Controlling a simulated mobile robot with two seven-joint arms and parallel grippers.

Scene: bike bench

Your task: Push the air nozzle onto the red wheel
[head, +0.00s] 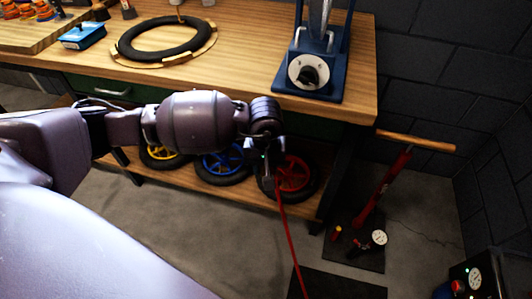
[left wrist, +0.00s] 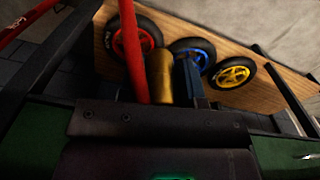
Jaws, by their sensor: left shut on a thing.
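The red wheel (head: 296,176) stands on the low wooden shelf under the bench, with a black tyre. It also shows in the left wrist view (left wrist: 118,42), partly behind the red hose. My left gripper (head: 267,168) reaches down in front of the red wheel's left side, shut on the air nozzle. The nozzle is a brass-coloured cylinder in the left wrist view (left wrist: 160,76). The red hose (head: 289,235) hangs from the gripper to the floor. In the wrist view the nozzle looks apart from the wheel; the exact gap cannot be told. My right gripper is not in view.
A blue wheel (head: 222,164) and a yellow wheel (head: 162,155) stand left of the red one. The bench top (head: 240,60) overhangs the shelf. A blue stand (head: 312,75) and a loose tyre (head: 160,40) are on it. A red floor pump (head: 385,188) stands right.

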